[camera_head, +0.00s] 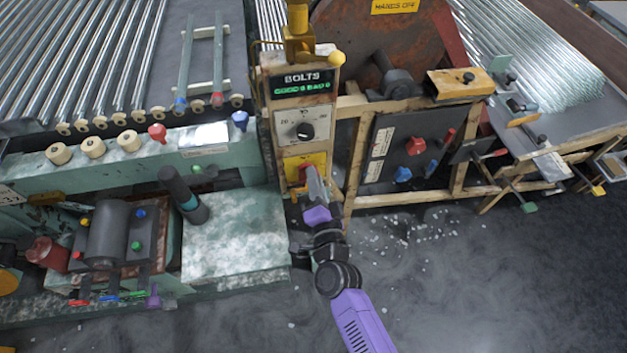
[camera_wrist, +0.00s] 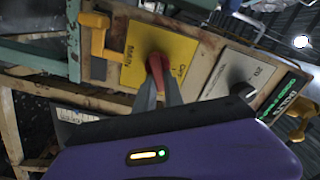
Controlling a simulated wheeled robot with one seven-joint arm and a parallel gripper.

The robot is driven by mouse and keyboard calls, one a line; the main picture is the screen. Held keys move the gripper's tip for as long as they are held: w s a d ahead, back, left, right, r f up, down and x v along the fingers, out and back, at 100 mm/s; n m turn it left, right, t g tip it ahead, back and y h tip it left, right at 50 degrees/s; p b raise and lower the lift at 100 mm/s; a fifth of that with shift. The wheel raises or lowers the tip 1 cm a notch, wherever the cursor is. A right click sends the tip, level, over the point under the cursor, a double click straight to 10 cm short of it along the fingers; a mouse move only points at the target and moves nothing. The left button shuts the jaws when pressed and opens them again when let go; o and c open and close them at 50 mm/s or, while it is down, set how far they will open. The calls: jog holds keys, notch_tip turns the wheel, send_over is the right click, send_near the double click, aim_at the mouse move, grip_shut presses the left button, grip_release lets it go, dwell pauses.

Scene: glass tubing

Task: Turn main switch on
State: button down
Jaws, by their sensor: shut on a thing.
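The main switch is a red handle (camera_wrist: 155,63) on a yellow plate (camera_wrist: 126,48) in the wrist view, with black lettering that seems to read MAIN. In the head view the yellow plate (camera_head: 291,163) is low on the upright control panel, below a black dial. My gripper (camera_wrist: 162,82) is shut on the red handle, with its two grey fingers on either side of it. In the head view my gripper (camera_head: 308,178) reaches the plate from below and covers most of the handle.
Above the plate are a black dial (camera_head: 305,131) and a lit BOLTS display (camera_head: 303,87). A yellow lever (camera_wrist: 97,35) sticks out beside the plate. A green bench (camera_head: 233,245) stands to the left and a wooden-framed machine (camera_head: 360,150) to the right. Open floor lies in front.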

jog(key=m+b, duration=0.1)
jog(key=m, duration=0.2)
jog(key=f+m+b, duration=0.1)
jog(key=m, duration=0.1)
jog(key=shift+d+m, duration=0.1)
jog(key=shift+m, duration=0.3)
dwell(0.4)
jog(key=c, duration=1.4)
grip_release()
jog(key=shift+c, duration=0.2)
jog(key=v, duration=0.7)
jog(key=shift+s, duration=0.4)
jog(key=shift+d+r, duration=0.1)
jog(key=shift+d, duration=0.05)
